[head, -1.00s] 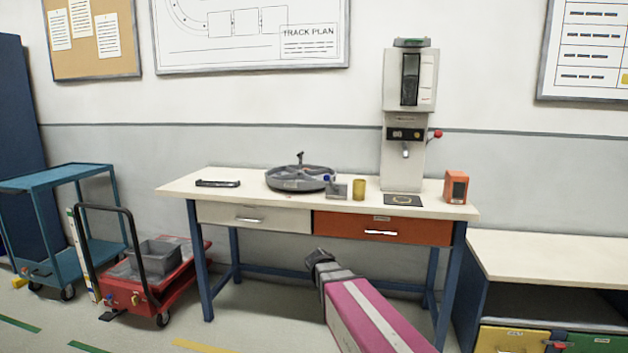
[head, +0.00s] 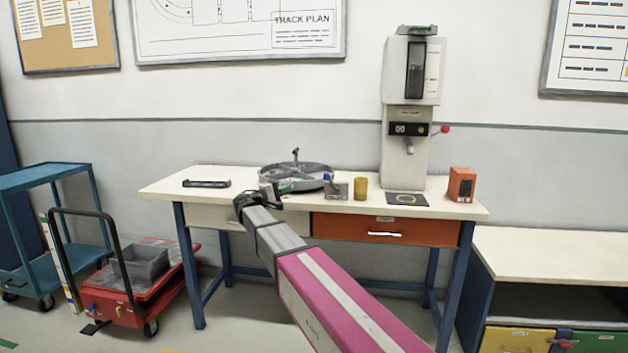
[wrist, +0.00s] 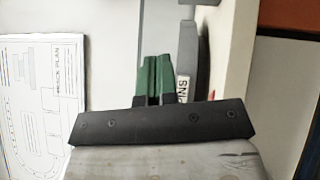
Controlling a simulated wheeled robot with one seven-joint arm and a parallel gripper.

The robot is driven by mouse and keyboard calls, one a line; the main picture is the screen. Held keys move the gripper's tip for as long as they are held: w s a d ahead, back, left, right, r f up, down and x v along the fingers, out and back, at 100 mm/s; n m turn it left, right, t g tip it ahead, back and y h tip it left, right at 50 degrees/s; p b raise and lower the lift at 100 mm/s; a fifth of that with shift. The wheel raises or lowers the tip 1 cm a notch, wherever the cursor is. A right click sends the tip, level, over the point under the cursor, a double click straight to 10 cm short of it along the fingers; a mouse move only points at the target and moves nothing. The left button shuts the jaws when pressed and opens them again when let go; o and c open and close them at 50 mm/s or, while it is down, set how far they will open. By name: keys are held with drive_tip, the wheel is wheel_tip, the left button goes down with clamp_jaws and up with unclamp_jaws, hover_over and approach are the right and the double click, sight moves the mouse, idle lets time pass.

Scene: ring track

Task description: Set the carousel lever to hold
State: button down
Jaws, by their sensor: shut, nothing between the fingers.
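The carousel (head: 318,174) is a round grey tray with a dark post at its centre, on the white workbench. A small grey block with a blue-tipped lever (head: 329,181) stands at its front right edge. My gripper (head: 280,187) is in front of the carousel, at the bench's front edge, and hides part of its front left. In the wrist view its green-tipped fingers (wrist: 153,75) are together and empty. The grey carousel side with a partly readable label (wrist: 184,88) shows just beyond them. I cannot tell if they touch it.
A yellow cup (head: 361,188) stands right of the lever block. Further right are a tall grey dispenser (head: 407,110) and an orange box (head: 462,184). A dark tray-like handle (head: 206,183) lies at the bench's left. A red trolley (head: 140,290) stands on the floor at left.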

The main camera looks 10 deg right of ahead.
drive_tip(key=shift+r, duration=0.1)
approach(330, 183)
drive_tip(key=w+a+r, duration=0.1)
drive_tip(key=w+r, duration=0.2)
drive_tip(key=w, duration=0.1)
drive_tip(key=shift+s+d+r, duration=0.2)
drive_tip(key=shift+s+d, duration=0.1)
drive_tip(key=shift+d, duration=0.3)
drive_tip(key=shift+s+d+r, duration=0.15)
drive_tip(key=shift+s+d, duration=0.1)
drive_tip(key=shift+d, duration=0.4)
drive_tip(key=shift+s+d+r, duration=0.2)
drive_tip(key=shift+s+d, duration=0.1)
drive_tip(key=shift+d, duration=0.3)
drive_tip(key=shift+s+d+r+m, duration=0.1)
drive_tip(key=shift+d+r+m, duration=0.05)
drive_tip(key=shift+r+m, duration=0.15)
